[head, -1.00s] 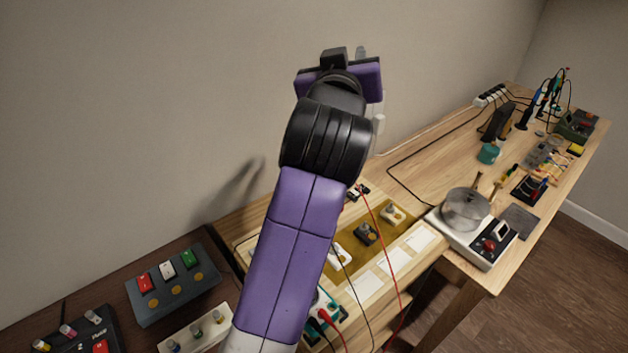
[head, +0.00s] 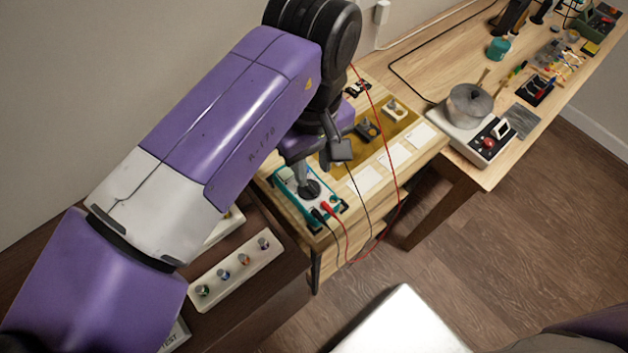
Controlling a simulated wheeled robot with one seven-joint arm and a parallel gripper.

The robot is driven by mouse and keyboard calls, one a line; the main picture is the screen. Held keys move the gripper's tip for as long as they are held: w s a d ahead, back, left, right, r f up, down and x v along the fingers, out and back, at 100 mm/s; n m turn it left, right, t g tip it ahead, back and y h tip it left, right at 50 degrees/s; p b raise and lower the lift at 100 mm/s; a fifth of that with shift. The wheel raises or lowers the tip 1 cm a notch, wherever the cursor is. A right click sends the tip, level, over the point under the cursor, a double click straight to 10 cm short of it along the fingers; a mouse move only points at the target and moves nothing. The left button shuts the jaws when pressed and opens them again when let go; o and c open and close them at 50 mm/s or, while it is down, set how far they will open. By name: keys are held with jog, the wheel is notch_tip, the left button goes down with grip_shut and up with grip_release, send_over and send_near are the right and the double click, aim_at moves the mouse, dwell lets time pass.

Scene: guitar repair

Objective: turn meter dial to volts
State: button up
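The meter (head: 291,195) has a teal rim and a pale face. It lies at the front left end of the pale wooden bench, partly hidden by my arm. Its round black dial (head: 311,191) shows near the middle of its face. Red and black leads plug into its near right side. My gripper (head: 303,180) points down over the meter, with its grey finger end right at the dial. I cannot tell whether it touches the dial or how far its fingers are apart. The dial's markings are too small to read.
A gold mat (head: 377,156) with pedals lies behind the meter. Red and black leads loop over the bench's front edge. A white strip with several knobs (head: 236,270) is at the left. A metal pot (head: 469,105) stands on a scale at the right.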

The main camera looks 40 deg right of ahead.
aim_at(313, 191)
notch_tip(313, 191, down, 8)
jog(key=shift+d+r, duration=0.1)
jog(key=shift+r, duration=0.15)
jog(key=shift+c, duration=0.4)
